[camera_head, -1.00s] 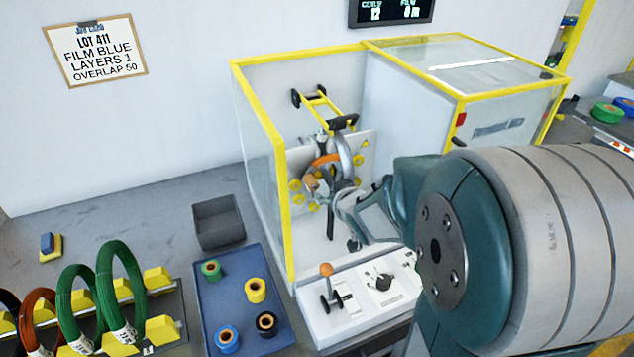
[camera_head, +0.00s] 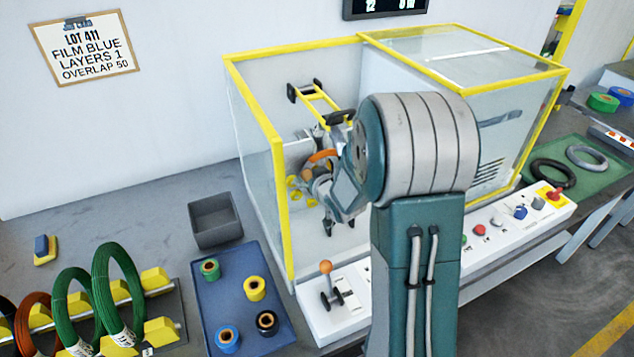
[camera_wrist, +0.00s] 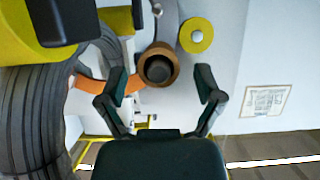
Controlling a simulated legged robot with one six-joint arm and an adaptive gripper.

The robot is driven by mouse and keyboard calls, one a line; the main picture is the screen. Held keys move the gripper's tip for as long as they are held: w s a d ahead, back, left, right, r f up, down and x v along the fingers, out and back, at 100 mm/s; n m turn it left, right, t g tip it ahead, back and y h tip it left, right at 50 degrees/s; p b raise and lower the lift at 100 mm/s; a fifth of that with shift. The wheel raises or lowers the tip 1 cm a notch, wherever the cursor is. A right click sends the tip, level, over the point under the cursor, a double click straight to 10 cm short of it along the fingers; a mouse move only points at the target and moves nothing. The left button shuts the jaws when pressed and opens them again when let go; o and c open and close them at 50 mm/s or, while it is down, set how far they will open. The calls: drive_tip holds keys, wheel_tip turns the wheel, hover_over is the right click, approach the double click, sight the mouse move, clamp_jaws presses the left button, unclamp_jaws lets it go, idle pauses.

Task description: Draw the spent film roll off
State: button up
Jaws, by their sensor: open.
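The spent film roll shows in the wrist view as a bare brown core (camera_wrist: 172,79) with a dark centre. It sits on the wrapping machine's inner side, near an orange curved part (camera_wrist: 120,84). My gripper (camera_wrist: 160,78) is open, with one dark finger to each side of the core in the picture. I cannot tell how much depth lies between fingertips and core, and no contact shows.
A grey coil (camera_wrist: 35,120) is close on the left in the wrist view. A yellow roller (camera_wrist: 196,36) is near the core. In the head view, a blue tray (camera_head: 238,300) holds several film rolls, and an empty grey bin (camera_head: 214,221) stands behind it. A lever (camera_head: 327,285) is in front.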

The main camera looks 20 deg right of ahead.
drive_tip(key=shift+x, duration=0.75)
clamp_jaws()
drive_tip(key=c, duration=1)
unclamp_jaws()
clamp_jaws()
drive_tip(key=shift+s, duration=0.15)
